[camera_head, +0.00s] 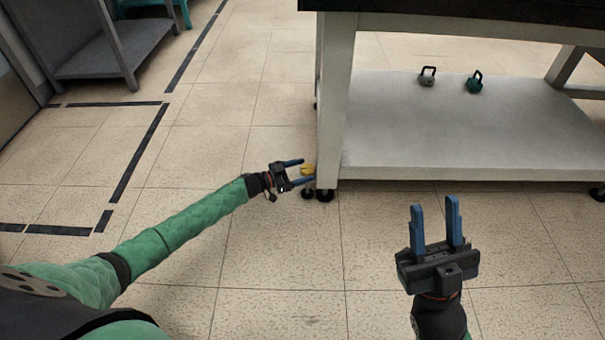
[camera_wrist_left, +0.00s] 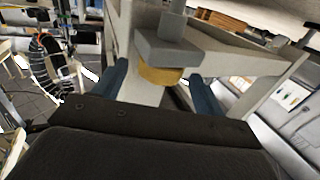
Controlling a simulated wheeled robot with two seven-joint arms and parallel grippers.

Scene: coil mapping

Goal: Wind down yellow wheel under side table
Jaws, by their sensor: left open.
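The yellow wheel (camera_head: 308,170) sits low by the near left leg of the white side table (camera_head: 400,173). In the left wrist view the yellow wheel (camera_wrist_left: 160,76) lies just under a grey block, between my two blue fingers. My left gripper (camera_head: 297,172) is open at the wheel, with its fingers on either side of it and gaps showing. The same gripper shows in the left wrist view (camera_wrist_left: 160,88). My right gripper (camera_head: 435,211) is open and empty, fingers pointing up in the picture, in front of the table.
A grey kettlebell (camera_head: 427,77) and a green kettlebell (camera_head: 474,83) stand on the table's lower shelf. Black casters (camera_head: 325,195) are under the near left leg. A grey shelf unit (camera_head: 115,50) stands at the upper left. The tiled floor between is clear.

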